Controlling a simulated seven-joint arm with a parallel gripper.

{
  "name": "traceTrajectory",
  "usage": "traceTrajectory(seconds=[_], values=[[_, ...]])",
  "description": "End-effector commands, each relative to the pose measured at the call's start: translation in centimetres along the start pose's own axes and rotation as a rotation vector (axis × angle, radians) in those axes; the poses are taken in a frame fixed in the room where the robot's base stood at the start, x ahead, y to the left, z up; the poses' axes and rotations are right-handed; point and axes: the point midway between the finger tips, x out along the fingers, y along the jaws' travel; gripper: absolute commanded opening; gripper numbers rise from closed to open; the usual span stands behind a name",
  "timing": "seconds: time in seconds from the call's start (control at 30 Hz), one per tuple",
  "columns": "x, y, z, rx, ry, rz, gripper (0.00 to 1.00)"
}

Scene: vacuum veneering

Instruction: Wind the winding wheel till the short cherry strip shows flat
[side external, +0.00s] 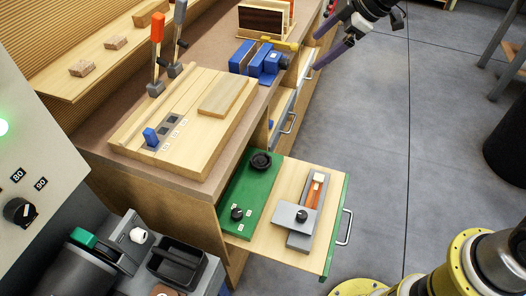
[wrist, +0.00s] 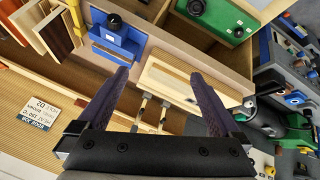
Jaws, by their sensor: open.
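A pull-out drawer (side external: 270,235) holds a green panel (side external: 240,208) with a black round wheel (side external: 261,160) at its far end and a small black knob (side external: 237,213). Beside it, a grey slide (side external: 300,240) carries a black knob (side external: 302,215) and a reddish-brown strip (side external: 316,192) with a pale end. I cannot tell which round part is the winding wheel, nor whether the strip is the short cherry one or lies flat. The wheel also shows in the wrist view (wrist: 196,7). My gripper (side external: 318,52) is open and empty, well away from the drawer; its purple fingers stand apart in the wrist view (wrist: 160,73).
A blue vise-like device (side external: 250,58) and upright panels (side external: 262,20) stand behind. Another open drawer (side external: 285,115) lies beyond.

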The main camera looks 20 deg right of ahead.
Motion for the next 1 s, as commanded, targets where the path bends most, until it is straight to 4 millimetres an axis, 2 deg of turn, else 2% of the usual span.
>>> traceTrajectory(seconds=[0.03, 0.2, 0.3, 0.43, 0.6, 0.87, 1.0], values=[[2.9, 0.2, 0.1, -0.011, -0.006, -0.028, 1.0], [11.6, 0.0, 0.8, -0.036, -0.023, -0.107, 1.0], [16.5, -1.0, 2.0, -0.023, -0.042, -0.158, 1.0], [21.7, -3.2, 3.9, -0.001, -0.076, -0.224, 1.0], [25.7, -6.1, 6.5, 0.011, -0.123, -0.294, 1.0], [28.0, -7.8, 7.4, 0.011, -0.141, -0.324, 1.0], [30.2, -8.6, 7.8, 0.011, -0.142, -0.324, 1.0]])
